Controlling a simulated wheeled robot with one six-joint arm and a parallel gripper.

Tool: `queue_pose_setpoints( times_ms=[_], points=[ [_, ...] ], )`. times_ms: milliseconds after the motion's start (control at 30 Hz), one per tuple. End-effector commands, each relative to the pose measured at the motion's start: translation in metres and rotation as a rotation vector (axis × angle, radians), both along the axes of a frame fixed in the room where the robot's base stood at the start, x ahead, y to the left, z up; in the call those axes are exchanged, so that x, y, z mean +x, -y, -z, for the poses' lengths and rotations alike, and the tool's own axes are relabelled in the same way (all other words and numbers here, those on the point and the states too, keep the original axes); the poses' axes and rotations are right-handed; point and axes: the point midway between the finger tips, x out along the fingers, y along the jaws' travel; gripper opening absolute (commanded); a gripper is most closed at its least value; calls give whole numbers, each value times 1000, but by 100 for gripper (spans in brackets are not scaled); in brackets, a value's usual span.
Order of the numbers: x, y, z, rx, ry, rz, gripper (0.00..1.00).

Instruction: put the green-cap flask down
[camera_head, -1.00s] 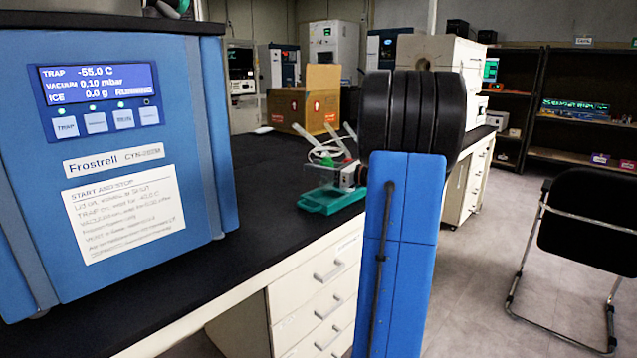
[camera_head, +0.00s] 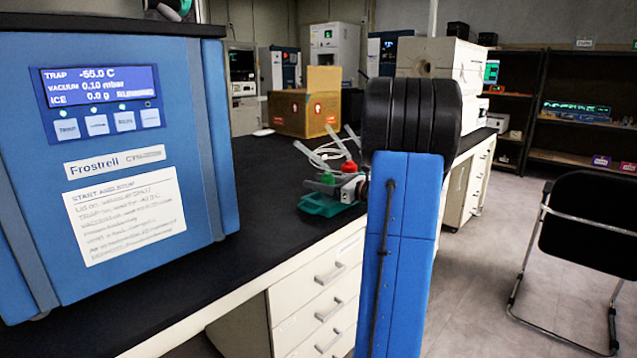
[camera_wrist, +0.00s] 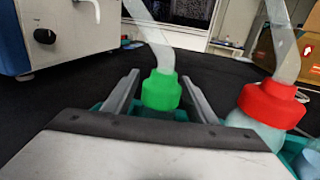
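The green-cap flask (camera_wrist: 161,92) stands between my gripper's two fingers in the wrist view, with a pale tube rising from its cap. A gap shows on each side of the cap, so my gripper (camera_wrist: 160,80) looks open around it. The flask's lower body is mostly hidden by my gripper, and its base is not visible. Its green cap also shows in the head view (camera_head: 327,178), over the teal tray (camera_head: 318,206) on the black bench. My arm hides part of the tray's right side.
A red-cap flask (camera_wrist: 270,104) with its own tube stands close on the right, beside my right finger. The blue freeze dryer (camera_head: 110,150) is on the left of the bench. A cardboard box (camera_head: 303,112) stands farther back. Bare black bench lies between.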

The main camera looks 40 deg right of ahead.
Motion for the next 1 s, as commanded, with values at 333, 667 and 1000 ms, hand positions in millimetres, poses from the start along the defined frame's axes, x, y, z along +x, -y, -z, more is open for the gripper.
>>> queue_pose_setpoints(
  times_ms=[333,667,1000],
  points=[
    [-4,1,-3,0,0,1,52],
    [-53,16,-3,-1,0,4,52],
    [-102,30,-3,0,0,2,52]
  ],
)
